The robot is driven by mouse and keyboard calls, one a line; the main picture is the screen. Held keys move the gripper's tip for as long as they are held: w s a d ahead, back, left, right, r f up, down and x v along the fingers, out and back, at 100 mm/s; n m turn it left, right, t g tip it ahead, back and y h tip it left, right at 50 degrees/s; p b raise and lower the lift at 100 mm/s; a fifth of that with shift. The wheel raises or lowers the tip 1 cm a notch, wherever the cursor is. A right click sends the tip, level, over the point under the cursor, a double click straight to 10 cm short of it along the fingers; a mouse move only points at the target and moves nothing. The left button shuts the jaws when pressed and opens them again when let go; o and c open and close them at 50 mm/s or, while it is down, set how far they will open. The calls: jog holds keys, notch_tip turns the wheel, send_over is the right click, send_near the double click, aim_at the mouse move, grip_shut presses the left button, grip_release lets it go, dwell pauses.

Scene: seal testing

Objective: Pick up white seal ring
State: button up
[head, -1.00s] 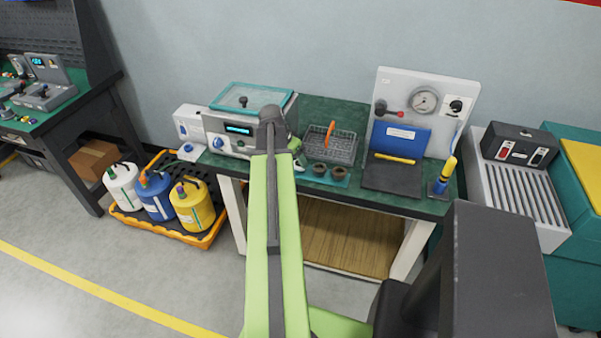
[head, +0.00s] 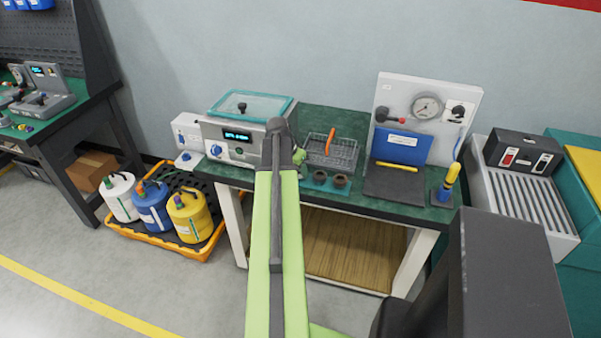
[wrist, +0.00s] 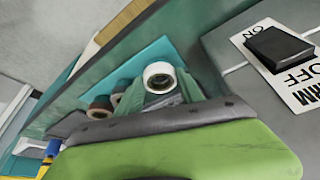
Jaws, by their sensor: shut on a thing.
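In the wrist view the white seal ring (wrist: 149,76) sits between the two teal fingers of my gripper (wrist: 160,88), which is shut on it. The ring shows at the teal mat (wrist: 148,54); I cannot tell whether it still touches the mat. A reddish-brown ring (wrist: 99,109) and a dark grey ring (wrist: 120,87) are to its left. In the head view my gripper (head: 299,156) is mostly hidden behind my arm, and the white ring is hidden. Two dark rings (head: 340,181) show to the right of my gripper.
A grey instrument (head: 238,142) with a teal lid stands left of my gripper. A wire basket (head: 335,155) with an orange handle is behind the rings. A gauge panel (head: 395,105) and a dark pad (head: 395,183) are to the right, with a yellow-topped tool (head: 447,183).

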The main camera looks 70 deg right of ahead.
jog(key=c, duration=0.6)
jog(key=shift+o, duration=0.2)
jog(key=shift+r+p, duration=0.6)
notch_tip(320, 180, up, 4)
jog(key=p, duration=0.4)
jog(key=s+a+r+p, duration=0.4)
jog(key=s+r+p, duration=0.1)
jog(key=s, duration=0.6)
jog(key=shift+r+p, duration=0.4)
